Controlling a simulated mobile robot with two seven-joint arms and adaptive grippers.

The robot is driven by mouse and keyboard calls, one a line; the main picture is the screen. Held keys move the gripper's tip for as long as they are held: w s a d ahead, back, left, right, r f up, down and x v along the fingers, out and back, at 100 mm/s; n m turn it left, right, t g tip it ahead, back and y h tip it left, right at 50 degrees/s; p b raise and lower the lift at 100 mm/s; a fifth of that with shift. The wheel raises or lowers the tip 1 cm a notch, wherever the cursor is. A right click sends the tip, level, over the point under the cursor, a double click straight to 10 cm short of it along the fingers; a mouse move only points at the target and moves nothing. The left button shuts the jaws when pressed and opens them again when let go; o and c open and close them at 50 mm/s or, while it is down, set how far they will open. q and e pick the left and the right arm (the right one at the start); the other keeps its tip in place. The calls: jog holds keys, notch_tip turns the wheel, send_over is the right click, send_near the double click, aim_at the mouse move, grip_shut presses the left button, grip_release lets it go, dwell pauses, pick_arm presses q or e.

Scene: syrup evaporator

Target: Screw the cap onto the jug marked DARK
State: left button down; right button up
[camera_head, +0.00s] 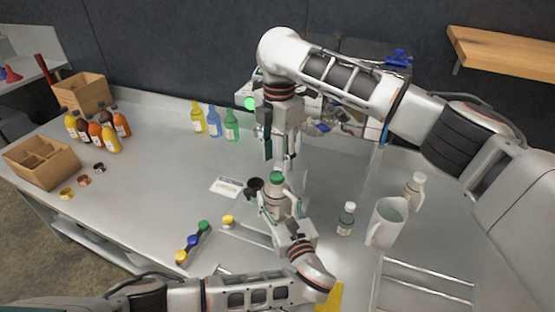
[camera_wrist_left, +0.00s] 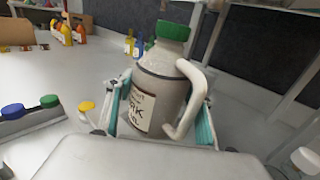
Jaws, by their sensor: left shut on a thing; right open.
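The jug (camera_head: 275,207) is pale grey with a side handle. It stands upright on the steel table at the centre, with a green cap (camera_head: 277,178) on its mouth. In the left wrist view the jug (camera_wrist_left: 160,88) shows a label partly readable, ending in "K", and the green cap (camera_wrist_left: 173,31) sits on top. I cannot tell how tight the cap is. My left gripper (camera_head: 279,215) is shut around the jug's body, a finger on each side. My right gripper (camera_head: 281,160) is open, pointing down just above the cap, apart from it.
A rack holds green, blue and yellow caps (camera_head: 192,240); a yellow cap (camera_head: 228,220) lies nearby. A white card (camera_head: 226,187) and dark item (camera_head: 254,186) are left of the jug. Right stand a small bottle (camera_head: 346,218), pitcher (camera_head: 388,222) and another jug (camera_head: 414,191). Coloured bottles (camera_head: 214,121) stand behind.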

aim_at(277, 175)
jog(key=shift+a+r+n, duration=0.1)
jog(key=shift+r+n, duration=0.75)
jog(key=shift+n, duration=0.35)
jog(key=r+n, duration=0.1)
jog(key=n, duration=0.1)
jog(key=shift+r+n, duration=0.4)
jog(key=shift+f, duration=4.05)
grip_shut()
pick_arm(q)
jog(key=shift+a, duration=0.1)
pick_arm(e)
jog(key=shift+m, duration=1.7)
